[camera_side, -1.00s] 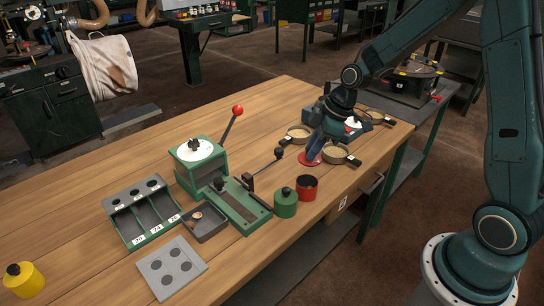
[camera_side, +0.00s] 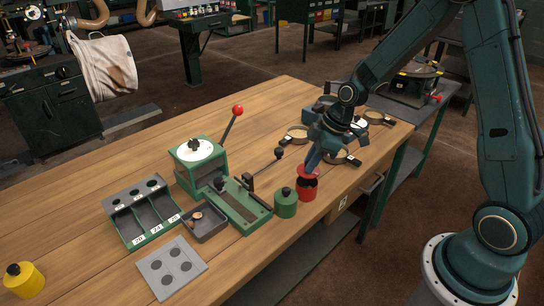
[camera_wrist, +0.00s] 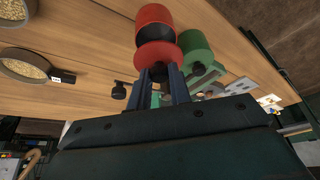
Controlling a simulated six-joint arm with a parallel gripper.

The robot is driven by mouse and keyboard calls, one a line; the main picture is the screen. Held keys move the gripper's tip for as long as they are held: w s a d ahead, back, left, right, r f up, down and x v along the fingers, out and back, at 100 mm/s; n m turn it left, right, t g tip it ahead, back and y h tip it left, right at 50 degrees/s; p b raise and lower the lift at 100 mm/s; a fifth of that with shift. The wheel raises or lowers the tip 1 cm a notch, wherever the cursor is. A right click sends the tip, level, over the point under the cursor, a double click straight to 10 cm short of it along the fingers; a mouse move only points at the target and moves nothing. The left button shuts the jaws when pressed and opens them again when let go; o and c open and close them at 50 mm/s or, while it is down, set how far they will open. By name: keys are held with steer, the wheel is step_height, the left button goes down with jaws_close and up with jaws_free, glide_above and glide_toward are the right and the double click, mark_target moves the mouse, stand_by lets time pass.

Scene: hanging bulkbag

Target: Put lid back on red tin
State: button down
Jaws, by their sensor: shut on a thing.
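The red tin (camera_side: 307,190) stands upright on the bench near its front edge. It also shows in the wrist view (camera_wrist: 158,14), with its dark open top facing me. My gripper (camera_side: 312,164) is shut on the red lid (camera_side: 309,172), held by its middle. In the wrist view the fingers (camera_wrist: 163,74) point at the red lid (camera_wrist: 158,56). The lid is just above the tin and looks slightly offset, with a dark gap between them. Whether the lid touches the rim cannot be told.
A green tin (camera_side: 286,203) with a lid stands close left of the red tin. A green lever press (camera_side: 205,170) is further left. Shallow pans (camera_side: 298,133) lie behind my gripper. A yellow tin (camera_side: 24,281) is at the far left.

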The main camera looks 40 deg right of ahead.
steer(key=shift+f, duration=1.3)
steer(key=shift+f, duration=0.2)
stand_by(1.2)
steer(key=c, duration=0.7)
jaws_free()
steer(key=shift+r, duration=0.15)
steer(key=shift+r, duration=3.4)
